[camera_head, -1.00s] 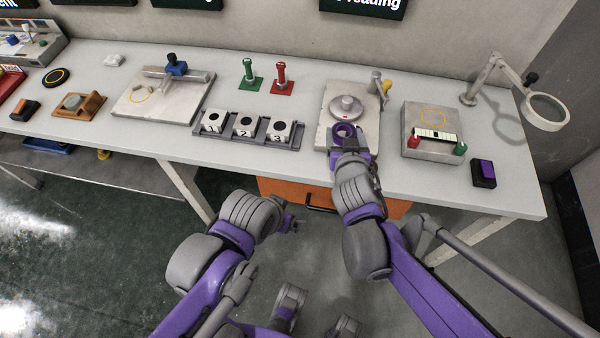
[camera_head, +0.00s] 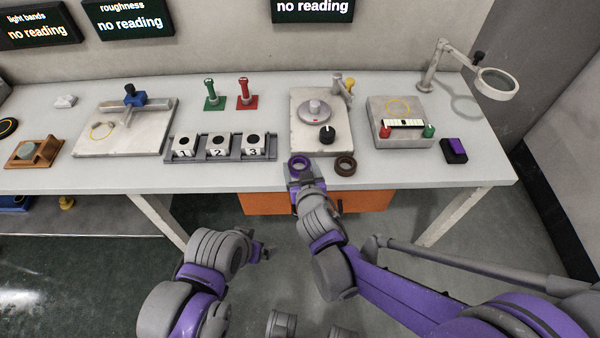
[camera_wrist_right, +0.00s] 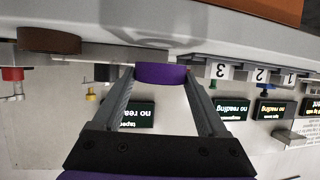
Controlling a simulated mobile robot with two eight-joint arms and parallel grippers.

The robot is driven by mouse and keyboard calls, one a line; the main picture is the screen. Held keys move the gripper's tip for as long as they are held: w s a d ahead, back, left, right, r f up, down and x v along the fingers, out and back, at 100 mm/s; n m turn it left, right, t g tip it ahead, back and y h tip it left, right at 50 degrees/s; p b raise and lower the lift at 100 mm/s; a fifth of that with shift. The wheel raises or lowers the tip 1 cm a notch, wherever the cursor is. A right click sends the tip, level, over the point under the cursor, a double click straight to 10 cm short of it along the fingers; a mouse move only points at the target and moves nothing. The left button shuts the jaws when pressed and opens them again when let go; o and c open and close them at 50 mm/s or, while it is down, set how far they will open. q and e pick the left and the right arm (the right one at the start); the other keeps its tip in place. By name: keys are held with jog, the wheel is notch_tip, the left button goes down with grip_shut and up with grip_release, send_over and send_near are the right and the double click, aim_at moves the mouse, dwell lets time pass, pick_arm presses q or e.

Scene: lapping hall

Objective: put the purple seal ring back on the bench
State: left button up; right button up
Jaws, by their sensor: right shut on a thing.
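The purple seal ring (camera_head: 301,162) is between the fingers of my right gripper (camera_head: 300,167), at the front edge of the bench (camera_head: 225,180). In the right wrist view, which is upside down, the purple ring (camera_wrist_right: 162,73) sits between the two fingertips, with the gripper shut on it. The ring is very close to the bench top; I cannot tell whether it touches. My left gripper (camera_head: 261,250) hangs below the front edge, away from the bench things, and its fingers are too small to read.
A brown ring (camera_head: 345,165) lies just right of the purple one. Behind are a pale plate (camera_head: 300,138) with a grey disc (camera_head: 314,113) and a black knob (camera_head: 327,135). A rack with numbered blocks (camera_head: 219,146) stands to the left. An orange drawer (camera_head: 265,203) is below.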

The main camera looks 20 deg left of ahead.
jog(key=shift+f, duration=1.15)
jog(key=shift+f+b, duration=0.2)
jog(key=shift+b, duration=0.1)
jog(key=o, duration=1.5)
jog(key=shift+r, duration=0.1)
jog(key=shift+c, duration=0.2)
